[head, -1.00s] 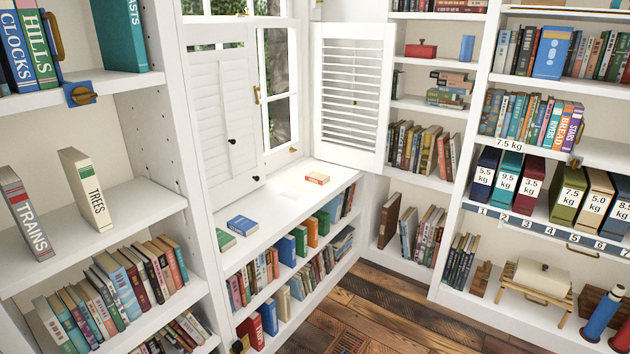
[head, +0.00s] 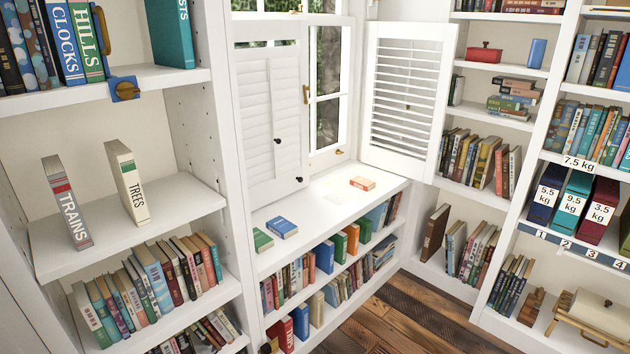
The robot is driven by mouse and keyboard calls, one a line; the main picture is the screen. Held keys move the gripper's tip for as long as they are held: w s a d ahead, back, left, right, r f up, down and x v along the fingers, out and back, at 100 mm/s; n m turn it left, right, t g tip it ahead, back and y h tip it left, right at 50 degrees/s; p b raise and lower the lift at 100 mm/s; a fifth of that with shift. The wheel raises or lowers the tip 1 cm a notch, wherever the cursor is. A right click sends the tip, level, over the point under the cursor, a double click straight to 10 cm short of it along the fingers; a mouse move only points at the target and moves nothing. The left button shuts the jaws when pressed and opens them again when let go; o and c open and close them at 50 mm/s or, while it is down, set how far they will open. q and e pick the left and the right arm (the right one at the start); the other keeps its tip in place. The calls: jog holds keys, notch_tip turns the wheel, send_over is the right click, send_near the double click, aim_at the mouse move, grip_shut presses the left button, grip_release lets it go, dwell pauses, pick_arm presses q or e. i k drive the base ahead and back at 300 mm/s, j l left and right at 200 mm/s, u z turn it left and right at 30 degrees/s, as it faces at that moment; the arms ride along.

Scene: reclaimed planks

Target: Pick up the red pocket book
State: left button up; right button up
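A small orange-red book, which looks like the red pocket book (head: 362,183), lies flat on the white window bench (head: 310,228), toward its far end under the window. Neither of my grippers is in view.
A half-closed white shutter (head: 268,115) stands behind the bench's left part, and an open shutter (head: 408,95) stands at its far right. A left shelf holds two leaning books, TRAINS (head: 67,203) and TREES (head: 128,182). Wood floor (head: 410,318) is clear at lower right.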

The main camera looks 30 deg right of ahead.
aim_at(352, 183)
jog(key=l+u, duration=0.45)
jog(key=l, duration=0.7)
jog(key=l+u, duration=0.5)
jog(key=l, duration=0.7)
jog(key=k, duration=0.05)
